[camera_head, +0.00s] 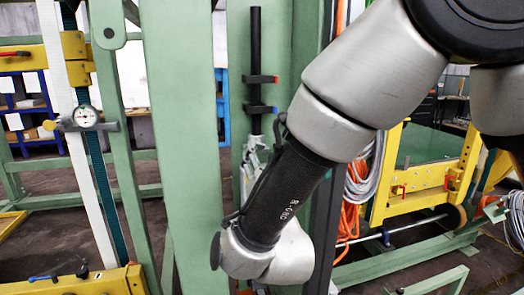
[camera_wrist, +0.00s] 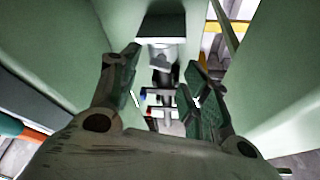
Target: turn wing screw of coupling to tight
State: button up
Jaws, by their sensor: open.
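My gripper (camera_wrist: 158,78) is open in the wrist view, its two green-padded fingers spread with nothing held. Beyond and between the fingers is a dark upright assembly with a grey block (camera_wrist: 163,50) near its top. Lower on it are a blue-tipped lever (camera_wrist: 146,95) and a red-tipped lever (camera_wrist: 150,113). I cannot tell which part is the coupling's wing screw. In the head view a black upright rod (camera_head: 256,45) carries a red-tipped lever (camera_head: 262,79) and a blue-tipped lever (camera_head: 262,109). My arm hides much of the area below them.
Green steel columns (camera_head: 180,140) stand close on both sides of the rod. Orange and grey cables (camera_head: 362,185) hang right of my arm. A yellow frame (camera_head: 425,195) stands at right. A dial gauge (camera_head: 86,117) sits at left.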

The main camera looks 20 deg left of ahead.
jog(key=shift+x, duration=0.85)
jog(key=c, duration=1)
jog(key=n+y, duration=0.1)
jog(key=n, duration=0.2)
jog(key=n+g+y, duration=0.1)
jog(key=n+y, duration=0.1)
jog(key=n, duration=0.1)
jog(key=shift+d, duration=0.1)
jog(key=o, duration=1)
